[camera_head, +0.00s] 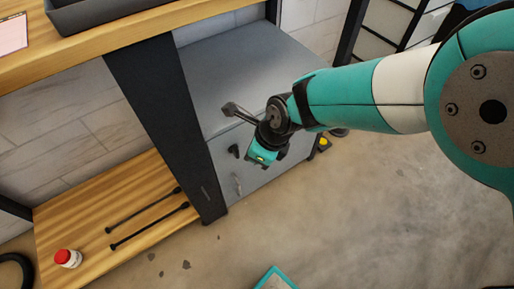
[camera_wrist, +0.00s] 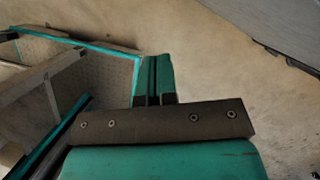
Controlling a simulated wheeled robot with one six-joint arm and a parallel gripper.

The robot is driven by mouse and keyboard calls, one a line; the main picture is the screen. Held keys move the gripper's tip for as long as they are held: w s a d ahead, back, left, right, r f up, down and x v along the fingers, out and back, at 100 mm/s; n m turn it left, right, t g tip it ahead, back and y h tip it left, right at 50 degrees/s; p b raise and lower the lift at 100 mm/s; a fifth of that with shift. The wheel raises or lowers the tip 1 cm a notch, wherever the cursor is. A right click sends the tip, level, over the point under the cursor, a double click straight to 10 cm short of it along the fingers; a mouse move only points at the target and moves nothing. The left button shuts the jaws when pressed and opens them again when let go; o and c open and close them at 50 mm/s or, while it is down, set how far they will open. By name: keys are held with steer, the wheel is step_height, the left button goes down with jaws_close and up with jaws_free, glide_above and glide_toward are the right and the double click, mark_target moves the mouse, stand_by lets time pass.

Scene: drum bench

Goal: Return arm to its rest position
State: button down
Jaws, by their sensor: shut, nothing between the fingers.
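My arm, teal and white, reaches in from the right side of the head view. My gripper (camera_head: 262,160) hangs at its end, in front of a grey cabinet, and is small and partly hidden by the wrist there. In the wrist view the two teal fingers of my gripper (camera_wrist: 154,78) are together with nothing between them. Below the fingers in that view is bare floor. I cannot tell how far the gripper is from the cabinet front.
The grey cabinet (camera_head: 235,65) stands beside a dark bench post (camera_head: 165,110). A wooden bench top (camera_head: 120,40) holds a dark tray (camera_head: 95,12). A lower wooden shelf (camera_head: 90,205) holds two black rods (camera_head: 150,225) and a red-capped white bottle (camera_head: 68,259). Open floor (camera_head: 350,230) lies right.

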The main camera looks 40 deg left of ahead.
steer(key=shift+d+r, duration=0.2)
steer(key=shift+r, duration=0.3)
steer(key=w+d+r+n+t, duration=0.1)
steer(key=w+d+r+n, duration=0.35)
steer(key=d+r, duration=0.6)
steer(key=w+d+r+n, duration=0.4)
steer(key=d+r+n, duration=0.2)
steer(key=d+r, duration=0.5)
steer(key=s+d+r+n, duration=0.3)
steer(key=s+d+n, duration=0.2)
steer(key=d, duration=0.4)
steer(key=s+d+r+n, duration=0.2)
steer(key=s+d+n, duration=0.2)
steer(key=d, duration=0.5)
step_height(320, 180, up, 23)
steer(key=p, duration=2.3)
steer(key=shift+s+n+t, duration=0.35)
steer(key=shift+s+t, duration=0.05)
steer(key=shift+d, duration=0.1)
